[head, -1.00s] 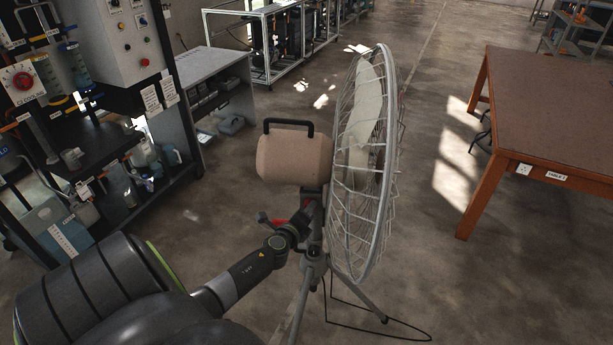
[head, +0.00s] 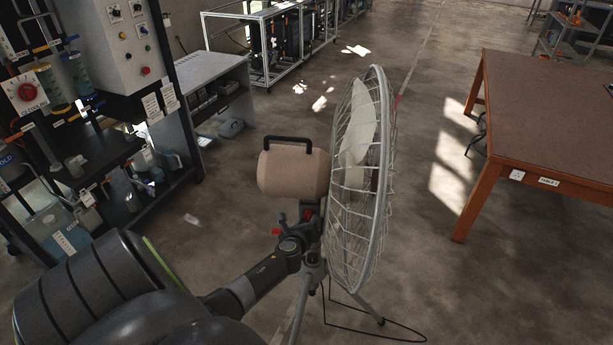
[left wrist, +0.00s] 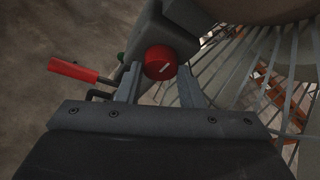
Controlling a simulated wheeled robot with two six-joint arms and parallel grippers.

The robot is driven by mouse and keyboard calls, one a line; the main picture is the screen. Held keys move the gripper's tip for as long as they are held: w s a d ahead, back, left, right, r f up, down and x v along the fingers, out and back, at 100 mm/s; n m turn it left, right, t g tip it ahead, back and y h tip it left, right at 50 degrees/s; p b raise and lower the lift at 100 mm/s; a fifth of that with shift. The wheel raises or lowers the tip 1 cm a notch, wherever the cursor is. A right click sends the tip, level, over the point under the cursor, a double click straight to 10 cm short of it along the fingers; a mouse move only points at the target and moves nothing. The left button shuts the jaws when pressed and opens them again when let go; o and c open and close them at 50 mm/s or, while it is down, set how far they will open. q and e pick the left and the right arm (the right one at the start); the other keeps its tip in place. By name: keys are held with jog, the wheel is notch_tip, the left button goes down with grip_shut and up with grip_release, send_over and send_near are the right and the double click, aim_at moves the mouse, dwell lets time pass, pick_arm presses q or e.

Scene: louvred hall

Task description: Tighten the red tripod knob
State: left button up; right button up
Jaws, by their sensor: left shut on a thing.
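The fan has a beige motor housing (head: 290,172) with a black handle and a round wire cage (head: 381,95), on a grey tripod (head: 300,312). In the left wrist view the red tripod knob (left wrist: 160,62) is round, with a short, slightly slanted white mark on its face. My left gripper (head: 300,229) reaches the tripod head just below the housing. In the left wrist view its two fingers lie on either side of the knob, shut on it. A separate red-handled lever (left wrist: 75,70) sticks out left of the knob. My right gripper is not in view.
A brown table (head: 545,110) stands at the right. A black shelf rack with bottles (head: 125,205) and a grey bench (head: 215,75) stand at the left. A dark cable (head: 385,328) lies on the floor by the tripod. The floor between fan and table is clear.

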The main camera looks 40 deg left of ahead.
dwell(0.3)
pick_arm(q)
jog(key=o, duration=1)
jog(key=v, duration=1.7)
jog(key=shift+s+b, duration=0.15)
jog(key=shift+b, duration=0.15)
